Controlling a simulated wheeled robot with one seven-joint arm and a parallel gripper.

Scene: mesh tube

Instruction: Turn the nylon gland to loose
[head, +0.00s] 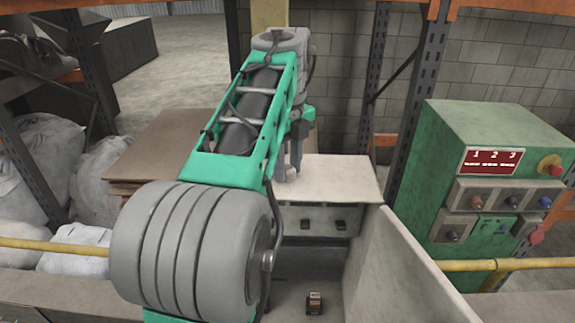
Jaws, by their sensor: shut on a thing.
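My gripper (291,166) points down at the left part of a pale flat top (345,178) in the middle of the head view. My green and grey arm covers much of it. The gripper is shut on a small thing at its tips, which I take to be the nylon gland. The gland itself is too small and too hidden to make out, so I cannot tell its turn.
Below the pale top is a grey front with dark fittings (340,224). A pale upright panel (405,275) stands to the right. A small dark block (314,302) lies below. A green control cabinet (490,180) and yellow rail (520,264) are at right, cardboard (150,150) at left.

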